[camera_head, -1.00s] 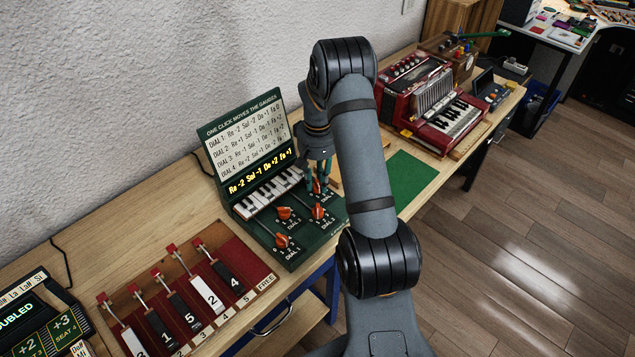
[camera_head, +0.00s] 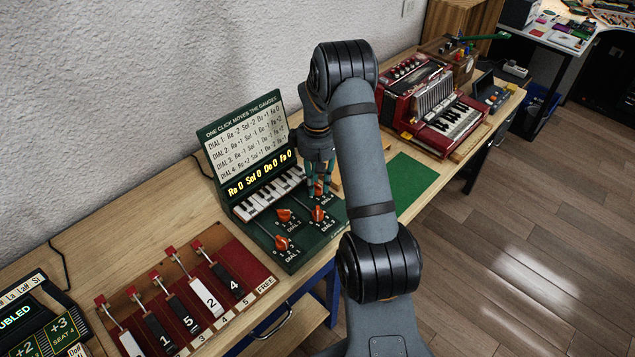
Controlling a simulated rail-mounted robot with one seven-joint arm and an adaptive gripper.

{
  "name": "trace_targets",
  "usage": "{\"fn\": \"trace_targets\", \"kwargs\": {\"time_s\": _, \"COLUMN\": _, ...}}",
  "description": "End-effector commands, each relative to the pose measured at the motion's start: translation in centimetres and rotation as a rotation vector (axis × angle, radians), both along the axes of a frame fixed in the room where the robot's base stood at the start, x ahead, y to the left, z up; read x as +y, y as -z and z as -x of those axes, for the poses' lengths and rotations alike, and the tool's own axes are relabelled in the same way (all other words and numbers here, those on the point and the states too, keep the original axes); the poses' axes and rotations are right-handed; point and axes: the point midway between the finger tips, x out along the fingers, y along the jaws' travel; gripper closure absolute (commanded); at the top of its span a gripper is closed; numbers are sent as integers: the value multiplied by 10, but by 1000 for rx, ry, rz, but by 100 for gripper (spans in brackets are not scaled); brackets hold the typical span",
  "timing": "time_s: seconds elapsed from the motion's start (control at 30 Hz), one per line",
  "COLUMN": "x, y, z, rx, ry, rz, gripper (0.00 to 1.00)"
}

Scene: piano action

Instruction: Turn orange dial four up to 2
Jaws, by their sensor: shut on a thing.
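The dark green dial box (camera_head: 262,232) stands on the bench with its lid up. Its yellow readout (camera_head: 260,171) appears to say Re 0 Sol 0 Do 0 Fa 0. Orange dial four (camera_head: 318,188) is at the back right of the panel, partly covered by my gripper (camera_head: 319,182). My gripper points down and its fingers are shut on dial four. The dial's pointer position is too hidden to read. Orange dial one (camera_head: 281,242), dial two (camera_head: 284,215) and dial three (camera_head: 317,214) are uncovered.
A red tray with numbered keys (camera_head: 252,273) lies at the left front. A green mat (camera_head: 409,184) and a red accordion (camera_head: 432,108) are to the right. My arm crosses the middle of the view. The wall is close behind the box.

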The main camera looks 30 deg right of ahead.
Motion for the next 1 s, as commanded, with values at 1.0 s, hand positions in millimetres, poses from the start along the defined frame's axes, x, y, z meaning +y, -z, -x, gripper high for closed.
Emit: {"fn": "trace_targets", "kwargs": {"time_s": 1.0, "x": -1, "y": -36, "z": -2, "rx": -7, "ry": 1, "rz": 2, "gripper": 68}}
